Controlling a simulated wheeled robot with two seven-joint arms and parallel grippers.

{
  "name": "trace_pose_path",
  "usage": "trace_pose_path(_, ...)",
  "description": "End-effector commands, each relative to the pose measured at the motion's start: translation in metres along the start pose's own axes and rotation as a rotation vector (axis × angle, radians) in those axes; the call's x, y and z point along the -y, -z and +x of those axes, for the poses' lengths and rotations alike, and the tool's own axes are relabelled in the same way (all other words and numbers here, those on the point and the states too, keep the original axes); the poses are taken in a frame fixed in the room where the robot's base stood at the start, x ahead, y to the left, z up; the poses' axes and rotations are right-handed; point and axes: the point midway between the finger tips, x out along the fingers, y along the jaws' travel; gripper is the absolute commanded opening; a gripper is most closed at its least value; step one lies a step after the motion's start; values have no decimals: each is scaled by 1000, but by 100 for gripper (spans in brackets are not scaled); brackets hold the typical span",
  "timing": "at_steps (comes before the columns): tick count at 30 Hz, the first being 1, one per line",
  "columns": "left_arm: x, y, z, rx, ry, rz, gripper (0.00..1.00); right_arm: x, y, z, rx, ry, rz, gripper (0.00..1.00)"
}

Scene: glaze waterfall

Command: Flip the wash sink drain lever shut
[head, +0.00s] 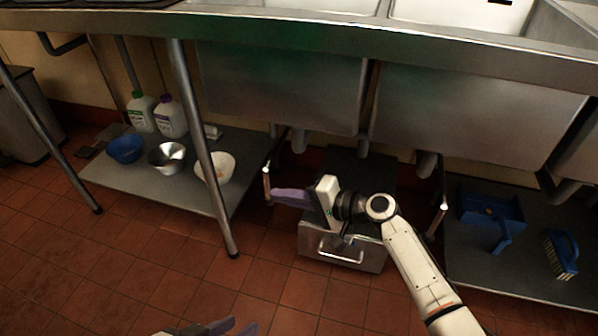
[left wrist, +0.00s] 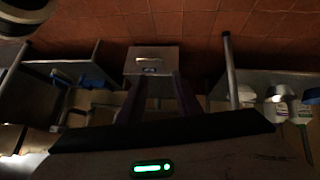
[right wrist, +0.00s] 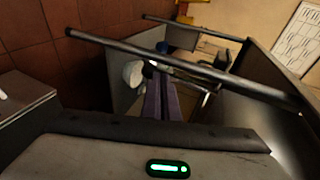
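Two steel sink basins show in the head view, a left one (head: 280,88) and a right one (head: 470,115). A thin drain lever with a pale tip (head: 267,182) hangs below the left basin; a similar lever (head: 441,216) hangs below the right basin. Which basin is the wash sink, I cannot tell. My right gripper (head: 275,194) has its purple fingers close together, tips beside the left lever; contact is unclear. It also shows in the right wrist view (right wrist: 161,82). My left gripper (head: 240,326) is low, open and empty, as the left wrist view (left wrist: 153,82) shows.
A steel box with a handle (head: 342,256) stands on the floor below my right gripper. A left shelf (head: 140,185) holds bowls and bottles; a right shelf (head: 500,265) holds a blue dustpan (head: 490,212) and brush (head: 562,254). A table leg (head: 205,150) stands left of the lever.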

Motion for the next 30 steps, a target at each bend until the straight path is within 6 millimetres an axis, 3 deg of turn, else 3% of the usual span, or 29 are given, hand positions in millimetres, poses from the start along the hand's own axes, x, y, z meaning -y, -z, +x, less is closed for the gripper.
trace_pose_path(3,0,0,0,0,0,0,31,1,-4,5,5,2,-1,0)
trace_pose_path(8,0,1,-2,1,3,3,31,-2,-3,-6,7,1,-1,0)
trace_pose_path(21,8,-3,-9,-10,43,-20,31,-31,1,-92,11,0,-5,0)
trace_pose_path(30,10,-1,-12,-33,55,-28,31,-42,1,-123,11,3,-6,0)
